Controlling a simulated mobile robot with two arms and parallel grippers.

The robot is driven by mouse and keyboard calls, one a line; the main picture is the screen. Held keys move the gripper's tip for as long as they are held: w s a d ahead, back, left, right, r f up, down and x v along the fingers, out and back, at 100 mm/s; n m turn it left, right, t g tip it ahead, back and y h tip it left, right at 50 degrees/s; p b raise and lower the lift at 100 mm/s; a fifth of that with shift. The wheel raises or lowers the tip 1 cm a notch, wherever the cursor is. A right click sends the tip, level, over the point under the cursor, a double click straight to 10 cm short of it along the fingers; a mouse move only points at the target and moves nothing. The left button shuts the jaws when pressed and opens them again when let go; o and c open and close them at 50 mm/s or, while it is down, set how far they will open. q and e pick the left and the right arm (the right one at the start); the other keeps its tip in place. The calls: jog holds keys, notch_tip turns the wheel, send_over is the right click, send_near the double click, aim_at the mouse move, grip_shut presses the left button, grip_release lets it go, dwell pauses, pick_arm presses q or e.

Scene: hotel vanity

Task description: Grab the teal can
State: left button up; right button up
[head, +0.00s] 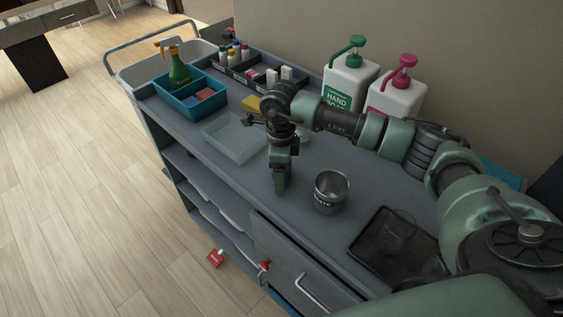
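I cannot make out a teal can in the head view. A dark metallic grey can or cup (331,193) with pale lettering stands upright and open-topped on the cart top (240,176). My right gripper (280,188) points down over the cart top, to the left of the grey can and apart from it. Its fingers show as one narrow green shape, so whether they are open or shut is unclear. My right arm crosses the cart and hides part of its back. My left gripper is not in view.
A teal caddy (203,108) holds a green spray bottle (179,70). A pale translucent tray (233,139) lies left of my gripper. Two pump bottles, green-labelled (347,80) and pink-topped (397,94), stand behind my arm. A dark tray (366,258) with a clear glass (399,232) is front right.

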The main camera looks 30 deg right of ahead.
jog(key=shift+f, duration=0.15)
jog(key=c, duration=1.5)
grip_shut()
